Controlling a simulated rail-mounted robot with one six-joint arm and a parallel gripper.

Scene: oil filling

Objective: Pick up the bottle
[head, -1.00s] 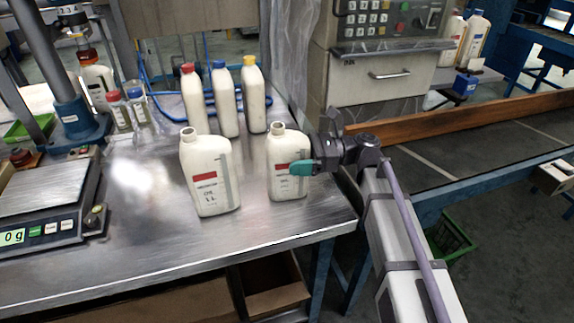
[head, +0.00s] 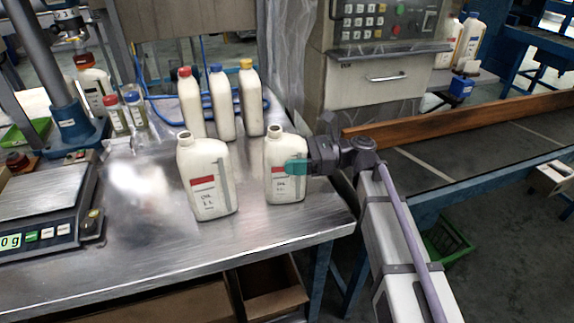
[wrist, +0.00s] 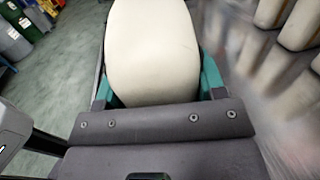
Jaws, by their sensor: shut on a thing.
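Two open white bottles with red-banded labels stand on the steel table. The right bottle (head: 284,192) is near the table's right edge, and my gripper (head: 297,167) is at its right side with teal fingers around it. In the wrist view, the cream side of this bottle (wrist: 152,50) fills the space between the two teal fingers (wrist: 155,85). My gripper is shut on it. The bottle is upright; I cannot tell if its base is clear of the table. The left bottle (head: 208,180) stands upright a short way to its left.
Three capped bottles, red (head: 191,102), blue (head: 221,104) and yellow (head: 251,100), stand behind. A scale (head: 45,205) is at the left. The steel table (head: 150,250) is bare at the front. A conveyor (head: 470,150) with a wooden rail runs at the right.

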